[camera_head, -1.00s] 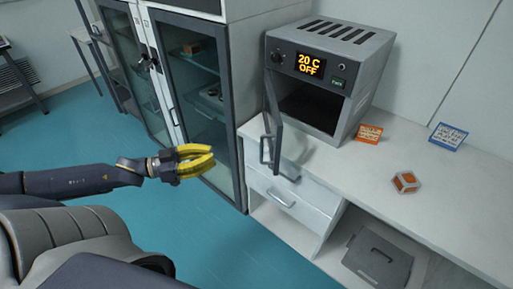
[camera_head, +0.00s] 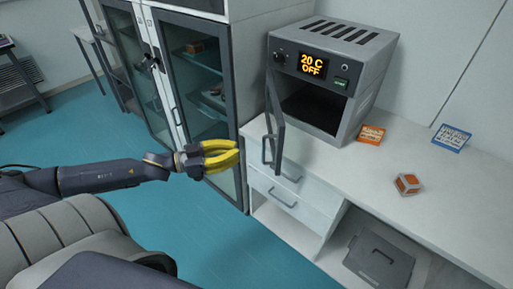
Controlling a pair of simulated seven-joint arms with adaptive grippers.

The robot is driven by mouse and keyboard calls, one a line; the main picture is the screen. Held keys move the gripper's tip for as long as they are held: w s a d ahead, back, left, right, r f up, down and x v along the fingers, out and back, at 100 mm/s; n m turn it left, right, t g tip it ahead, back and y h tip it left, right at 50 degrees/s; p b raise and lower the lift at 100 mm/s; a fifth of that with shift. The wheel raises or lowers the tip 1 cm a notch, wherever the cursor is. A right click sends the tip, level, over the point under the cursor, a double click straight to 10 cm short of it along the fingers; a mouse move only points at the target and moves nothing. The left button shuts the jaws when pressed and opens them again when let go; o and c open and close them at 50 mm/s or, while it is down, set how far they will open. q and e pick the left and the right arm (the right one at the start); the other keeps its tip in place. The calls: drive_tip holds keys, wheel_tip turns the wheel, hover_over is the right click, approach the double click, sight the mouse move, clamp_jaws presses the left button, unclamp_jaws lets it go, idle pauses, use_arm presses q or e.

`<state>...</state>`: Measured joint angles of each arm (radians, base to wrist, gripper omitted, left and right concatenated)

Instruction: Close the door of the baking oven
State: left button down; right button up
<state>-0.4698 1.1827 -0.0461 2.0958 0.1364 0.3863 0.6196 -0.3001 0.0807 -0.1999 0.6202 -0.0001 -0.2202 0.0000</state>
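The baking oven (camera_head: 358,88) is a grey box on the white counter, with its display reading 20 C OFF. Its door (camera_head: 275,108) stands open, hinged on the left side and swung out toward the front, with a handle on its outer face. The dark oven chamber (camera_head: 312,106) shows. My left gripper (camera_head: 238,156), with yellow fingers, is to the left of the door and apart from it. Its fingers lie close in the picture with a narrow gap between them, and nothing is seen in them. My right gripper is not in view.
A glass-door cabinet (camera_head: 205,100) stands left of the counter (camera_head: 450,200). An orange card (camera_head: 371,134), a blue card (camera_head: 450,137) and an orange-white cube (camera_head: 407,184) lie right of the oven. Drawers (camera_head: 290,197) sit below the door. The teal floor is clear.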

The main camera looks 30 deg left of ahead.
use_arm(q)
drive_tip(key=x, duration=0.7)
idle(0.5)
idle(0.5)
